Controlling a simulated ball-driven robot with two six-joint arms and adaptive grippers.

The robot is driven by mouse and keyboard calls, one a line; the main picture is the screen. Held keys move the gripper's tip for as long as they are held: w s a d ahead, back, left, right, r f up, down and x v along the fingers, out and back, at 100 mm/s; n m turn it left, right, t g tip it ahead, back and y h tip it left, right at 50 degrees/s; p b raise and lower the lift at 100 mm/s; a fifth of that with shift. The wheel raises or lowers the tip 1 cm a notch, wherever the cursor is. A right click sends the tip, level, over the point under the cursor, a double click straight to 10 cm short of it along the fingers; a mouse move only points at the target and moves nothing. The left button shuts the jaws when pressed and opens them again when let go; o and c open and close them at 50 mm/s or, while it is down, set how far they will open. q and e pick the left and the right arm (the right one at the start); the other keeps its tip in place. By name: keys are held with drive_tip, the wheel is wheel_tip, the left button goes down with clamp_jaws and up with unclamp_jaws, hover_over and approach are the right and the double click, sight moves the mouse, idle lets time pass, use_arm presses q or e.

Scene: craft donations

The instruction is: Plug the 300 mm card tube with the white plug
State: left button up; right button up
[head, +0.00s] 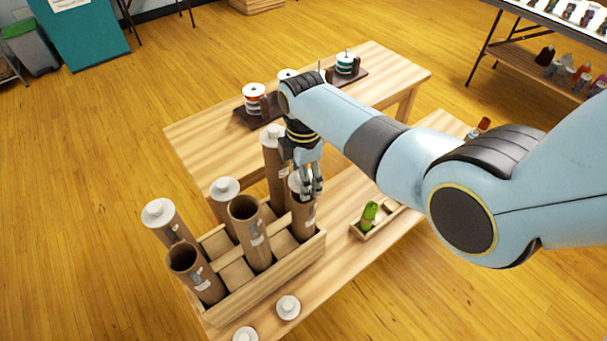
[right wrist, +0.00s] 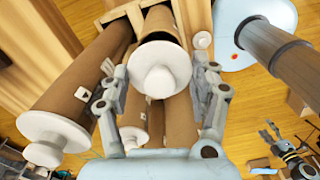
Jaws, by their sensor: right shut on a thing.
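My right gripper (head: 311,190) points down over a brown card tube (head: 303,217) at the right corner of the wooden crate (head: 270,285). It is shut on a white plug (right wrist: 160,72), which sits at that tube's mouth in the right wrist view. The plug's knob and flange show; how deep it sits is hidden. The tube labels are too small to read, so I cannot tell which is 300 mm. My left gripper (right wrist: 268,134) seems to show small at the lower right of the right wrist view; its jaws are unclear.
Two other tubes stand open, a middle one (head: 250,240) and a front-left one (head: 196,272). Several tubes carry white plugs, including a tall one (head: 273,145). A loose plug (head: 288,307) lies in front. A small tray (head: 378,229) holds a green item (head: 369,215).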

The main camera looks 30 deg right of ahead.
idle(0.3)
idle(0.4)
drive_tip(key=o, duration=0.5)
wheel_tip(320, 180, up, 3)
drive_tip(key=p, duration=0.4)
drive_tip(key=shift+r, duration=0.4)
wheel_tip(320, 180, up, 2)
drive_tip(key=shift+r, duration=2.6)
